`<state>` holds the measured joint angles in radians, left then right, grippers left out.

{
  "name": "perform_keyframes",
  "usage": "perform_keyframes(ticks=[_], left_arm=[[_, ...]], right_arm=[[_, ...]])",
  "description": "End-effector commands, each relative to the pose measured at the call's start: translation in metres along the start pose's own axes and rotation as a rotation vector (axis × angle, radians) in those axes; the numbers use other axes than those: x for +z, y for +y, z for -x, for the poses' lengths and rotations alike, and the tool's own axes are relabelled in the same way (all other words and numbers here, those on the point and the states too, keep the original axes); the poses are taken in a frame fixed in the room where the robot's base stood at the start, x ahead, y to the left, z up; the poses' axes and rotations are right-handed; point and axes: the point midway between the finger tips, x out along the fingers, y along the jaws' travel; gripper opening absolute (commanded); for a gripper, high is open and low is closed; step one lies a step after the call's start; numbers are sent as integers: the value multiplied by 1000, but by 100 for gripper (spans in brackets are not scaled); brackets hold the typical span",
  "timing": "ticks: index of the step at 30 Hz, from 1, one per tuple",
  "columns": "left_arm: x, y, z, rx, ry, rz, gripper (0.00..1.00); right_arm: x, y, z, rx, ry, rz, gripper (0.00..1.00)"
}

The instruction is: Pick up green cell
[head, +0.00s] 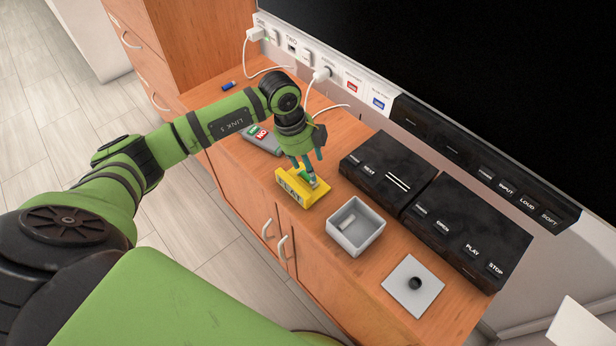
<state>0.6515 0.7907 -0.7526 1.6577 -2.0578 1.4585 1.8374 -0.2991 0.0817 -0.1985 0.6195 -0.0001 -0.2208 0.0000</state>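My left gripper (306,172) points down over a yellow holder (314,199) with dark lettering on its front, on the wooden cabinet top. A small green piece, which looks like the green cell (311,181), shows in the holder right below the fingertips. The fingers are at or just above it. I cannot tell whether they touch it or are closed around it. Part of the cell is hidden by the fingers and the holder. My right gripper is not in view.
A grey open box (336,236) with a pale piece inside stands right of the holder. A grey plate (399,296) with a black knob lies further right. Two black devices (392,165) stand behind. A grey remote (258,147), blue cell (228,86) and white cables (318,80) lie further back.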

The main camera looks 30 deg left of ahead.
Motion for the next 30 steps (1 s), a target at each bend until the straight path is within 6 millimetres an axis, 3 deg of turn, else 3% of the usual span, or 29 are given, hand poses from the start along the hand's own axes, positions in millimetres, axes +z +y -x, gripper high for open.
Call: perform_keyframes(ticks=[1,5,18,27,30], left_arm=[[10,2,3,18,-35,17,54],[20,7,-3,42,-69,38,54],[25,8,-59,40,-64,37,54],[25,8,-66,38,-65,33,54],[25,9,-67,38,-64,33,26]], right_arm=[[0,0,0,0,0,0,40],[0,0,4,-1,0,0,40],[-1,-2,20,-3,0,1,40],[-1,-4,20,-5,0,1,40],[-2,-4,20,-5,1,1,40]])
